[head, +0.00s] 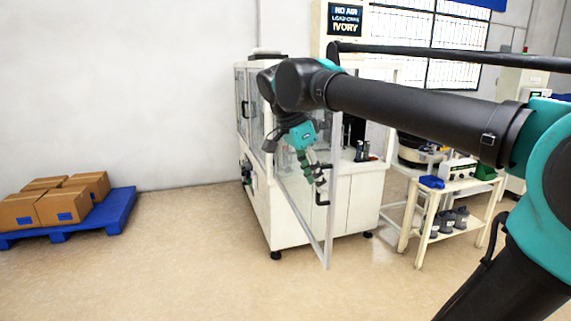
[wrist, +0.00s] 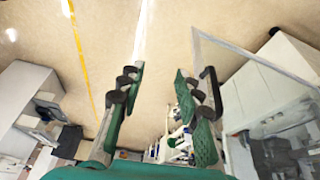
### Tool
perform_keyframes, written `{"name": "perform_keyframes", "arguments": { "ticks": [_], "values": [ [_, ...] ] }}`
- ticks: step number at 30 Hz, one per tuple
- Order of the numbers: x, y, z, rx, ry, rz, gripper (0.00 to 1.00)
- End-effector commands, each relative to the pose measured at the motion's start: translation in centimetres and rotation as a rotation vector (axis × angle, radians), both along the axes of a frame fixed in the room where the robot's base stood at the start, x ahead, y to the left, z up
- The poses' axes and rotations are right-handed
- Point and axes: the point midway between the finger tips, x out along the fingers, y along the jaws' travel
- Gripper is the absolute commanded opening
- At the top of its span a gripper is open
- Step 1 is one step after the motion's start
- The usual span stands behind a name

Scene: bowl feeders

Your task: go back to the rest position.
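My gripper (head: 316,176) hangs at the end of my arm in front of the white machine cabinet (head: 345,203). It points downward beside the cabinet's glass door (head: 297,200), which stands swung open. In the wrist view my gripper (wrist: 160,72) is open, its two green fingers apart with only floor between them. The black door handle (wrist: 211,90) is just outside the right finger; I cannot tell whether they touch. The handle also shows in the head view (head: 323,198), close to the fingertips.
A blue pallet (head: 118,212) with cardboard boxes (head: 62,205) lies at the left. A cream cart (head: 443,190) with a blue item and dark bottles stands right of the cabinet. Floor (head: 190,260) between pallet and cabinet is clear.

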Motion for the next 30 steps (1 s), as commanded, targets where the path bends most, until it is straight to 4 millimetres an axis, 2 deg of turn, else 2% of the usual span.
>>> {"name": "perform_keyframes", "arguments": {
  "ticks": [8,14,17,20,24,27,30],
  "values": [
    [0.6,-1.3,-4.6,0.035,0.039,0.128,0.34],
    [1.0,-3.0,-9.9,0.071,0.069,0.284,0.34],
    [0.8,-4.3,-13.6,0.092,0.079,0.393,0.34],
    [0.2,-6.1,-18.2,0.114,0.081,0.536,0.34],
    [-1.7,-8.7,-24.7,0.118,0.061,0.762,0.34],
    [-3.5,-10.1,-28.5,0.101,0.037,0.909,0.34],
    [-5.4,-11.1,-31.4,0.074,0.014,1.027,0.34]
  ]
}}
